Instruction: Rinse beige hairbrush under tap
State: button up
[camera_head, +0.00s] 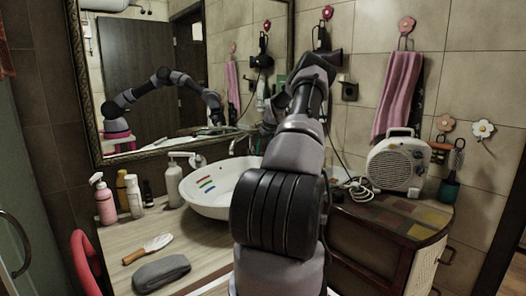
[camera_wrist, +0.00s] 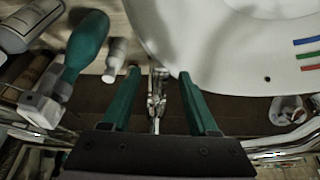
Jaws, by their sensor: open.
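The beige hairbrush (camera_head: 158,243), with a brown handle, lies on the wooden counter in front of the basin. It does not show in the wrist view. The white basin (camera_head: 191,196) stands behind it on the counter; its rim also fills the upper right of the wrist view (camera_wrist: 220,60). A chrome tap (camera_head: 240,139) rises behind the basin, partly hidden by my arm. My gripper (camera_wrist: 160,72) is open, with two green fingers beside the basin's rim. A narrow chrome part (camera_wrist: 156,98) shows between the fingers; whether they touch it I cannot tell.
A grey pouch (camera_head: 161,272) lies near the brush. A pink pump bottle (camera_head: 105,203) and several other bottles stand left of the basin. Red, green and blue strips (camera_head: 206,184) show in the basin. A white heater (camera_head: 396,160) stands right. Counter left of the brush is clear.

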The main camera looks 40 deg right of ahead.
jog(key=shift+w+f, duration=0.1)
jog(key=shift+f, duration=0.05)
jog(key=shift+c, duration=0.3)
grip_shut()
dwell(1.1)
